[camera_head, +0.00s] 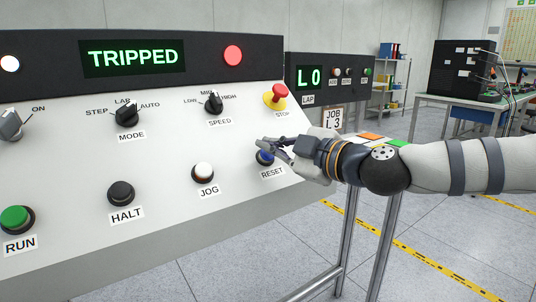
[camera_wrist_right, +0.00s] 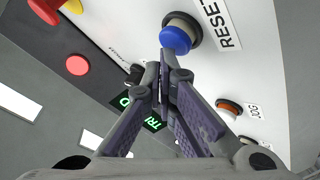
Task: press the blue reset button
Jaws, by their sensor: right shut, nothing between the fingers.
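The blue reset button (camera_head: 265,156) sits on the sloped white panel above its RESET label, low on the panel's right side. In the head view my right gripper (camera_head: 262,145) is in front of the panel, its fingers just above the button and partly overlapping it. In the right wrist view the blue button (camera_wrist_right: 176,40) shows just beyond the closed fingertips (camera_wrist_right: 166,62). I cannot tell whether they touch it. The right gripper is shut and empty. My left gripper is not in view.
The display (camera_head: 133,57) reads TRIPPED, beside a lit red lamp (camera_head: 233,55). A red stop button (camera_head: 276,95) stands close above the gripper. The white jog button (camera_head: 203,172) is left of reset. The halt button (camera_head: 121,193) and green run button (camera_head: 16,217) are farther left.

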